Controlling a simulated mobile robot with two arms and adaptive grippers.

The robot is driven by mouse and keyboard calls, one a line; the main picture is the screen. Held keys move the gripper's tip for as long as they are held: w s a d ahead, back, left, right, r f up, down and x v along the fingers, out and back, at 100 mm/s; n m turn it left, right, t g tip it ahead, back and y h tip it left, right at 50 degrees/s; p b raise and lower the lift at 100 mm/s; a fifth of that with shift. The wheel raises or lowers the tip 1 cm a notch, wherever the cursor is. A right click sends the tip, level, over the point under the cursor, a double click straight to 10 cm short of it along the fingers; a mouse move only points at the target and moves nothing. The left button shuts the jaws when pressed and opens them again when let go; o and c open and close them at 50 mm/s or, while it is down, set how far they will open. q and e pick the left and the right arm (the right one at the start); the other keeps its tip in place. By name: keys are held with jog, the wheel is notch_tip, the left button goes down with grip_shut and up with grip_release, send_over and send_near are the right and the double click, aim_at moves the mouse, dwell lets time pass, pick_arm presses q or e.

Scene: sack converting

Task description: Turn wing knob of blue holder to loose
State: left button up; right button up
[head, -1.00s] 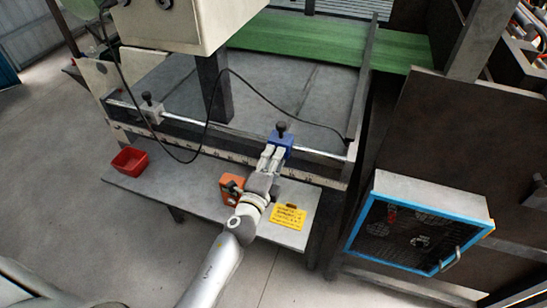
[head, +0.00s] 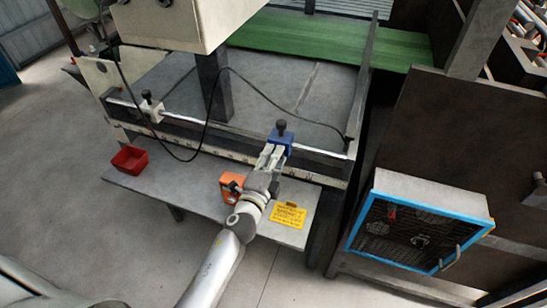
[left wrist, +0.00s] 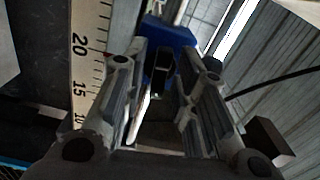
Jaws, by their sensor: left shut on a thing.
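The blue holder (head: 279,139) sits on the chrome rail at the right of the machine's front, with a black knob (head: 281,125) standing on its top. My left gripper (head: 273,155) reaches the front of the blue holder. In the left wrist view, the blue holder (left wrist: 178,38) is straight ahead, and a dark wing knob (left wrist: 160,73) lies between the two fingers of my left gripper (left wrist: 162,85), which is shut on it. The fingers partly hide the knob, so its exact angle is hard to read. My right gripper is not in view.
A white holder (head: 152,107) sits farther left on the rail (head: 230,131). A black cable (head: 207,125) loops over the rail. A scale (left wrist: 88,50) runs beside the holder.

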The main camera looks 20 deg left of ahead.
pick_arm(q)
jog(key=shift+n+p, duration=0.75)
jog(key=shift+n, duration=7.45)
jog(key=shift+f, duration=0.1)
jog(key=o, duration=0.7)
jog(key=s, duration=1.2)
jog(key=shift+a, duration=0.2)
